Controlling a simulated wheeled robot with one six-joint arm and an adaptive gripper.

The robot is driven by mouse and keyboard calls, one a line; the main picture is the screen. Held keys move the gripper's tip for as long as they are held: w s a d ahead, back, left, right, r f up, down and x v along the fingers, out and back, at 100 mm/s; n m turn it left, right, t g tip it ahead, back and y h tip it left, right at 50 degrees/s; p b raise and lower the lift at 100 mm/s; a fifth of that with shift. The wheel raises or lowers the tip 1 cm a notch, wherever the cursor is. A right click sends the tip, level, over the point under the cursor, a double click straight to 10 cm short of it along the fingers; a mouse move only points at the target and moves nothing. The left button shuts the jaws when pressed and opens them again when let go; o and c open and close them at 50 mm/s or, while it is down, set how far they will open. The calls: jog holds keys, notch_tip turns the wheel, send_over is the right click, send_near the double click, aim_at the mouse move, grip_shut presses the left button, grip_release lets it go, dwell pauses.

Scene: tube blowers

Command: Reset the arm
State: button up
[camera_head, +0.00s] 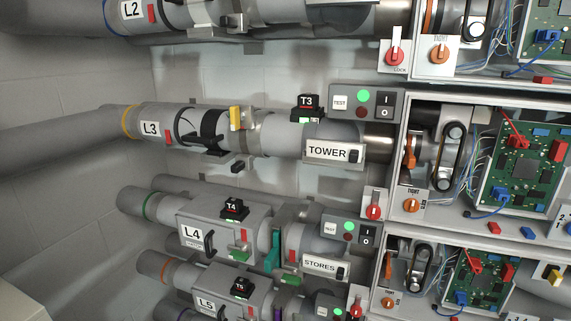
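My arm and gripper do not show in the head view. The view holds a wall of tube lines: the L3 tube (215,127) in the middle, the L4 housing (215,222) below it and the L5 housing (228,296) near the bottom. The L2 tube (180,15) is cut off by the top edge.
Open cabinets with circuit boards (522,160) stand at the right. Control boxes with green lights (364,97) and red knobs (374,211) stick out beside them. A yellow lever (236,118) sits on L3. The lower left is mostly bare wall.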

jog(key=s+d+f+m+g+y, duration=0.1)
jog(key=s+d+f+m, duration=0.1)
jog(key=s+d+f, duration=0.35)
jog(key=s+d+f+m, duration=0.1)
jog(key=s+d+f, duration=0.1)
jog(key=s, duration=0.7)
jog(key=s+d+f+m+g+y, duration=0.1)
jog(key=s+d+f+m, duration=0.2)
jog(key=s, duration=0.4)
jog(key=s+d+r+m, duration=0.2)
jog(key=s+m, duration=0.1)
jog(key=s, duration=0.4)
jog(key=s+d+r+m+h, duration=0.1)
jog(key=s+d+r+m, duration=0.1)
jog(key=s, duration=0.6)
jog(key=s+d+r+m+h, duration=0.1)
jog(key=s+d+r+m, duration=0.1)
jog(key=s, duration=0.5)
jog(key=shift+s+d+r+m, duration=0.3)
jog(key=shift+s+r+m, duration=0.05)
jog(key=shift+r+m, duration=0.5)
